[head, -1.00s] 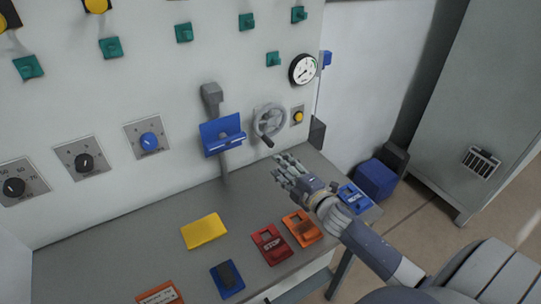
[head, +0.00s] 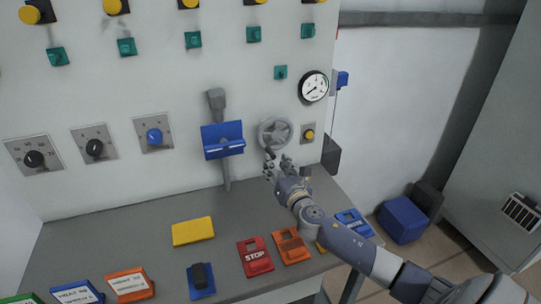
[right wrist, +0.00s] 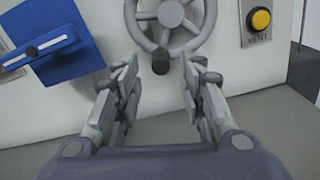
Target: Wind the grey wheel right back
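The grey wheel (head: 275,133) is mounted on the white panel, left of a yellow button. It also shows at the top of the right wrist view (right wrist: 171,14), cut off by the frame edge. Its dark handle knob (right wrist: 161,62) sits at the bottom of the rim and sticks out toward me. My right gripper (head: 277,168) is just below the wheel. In the right wrist view its two fingers (right wrist: 160,78) are spread apart and empty, with the knob appearing between or just beyond the tips; contact is not visible. My left gripper is not in view.
A blue holder (head: 222,140) with a grey lever (head: 217,98) is left of the wheel. The yellow button (right wrist: 261,20) and a dial gauge (head: 313,87) are to its right. Below, the grey bench (head: 120,222) carries a yellow block (head: 193,232), a red STOP block (head: 254,257) and other coloured blocks.

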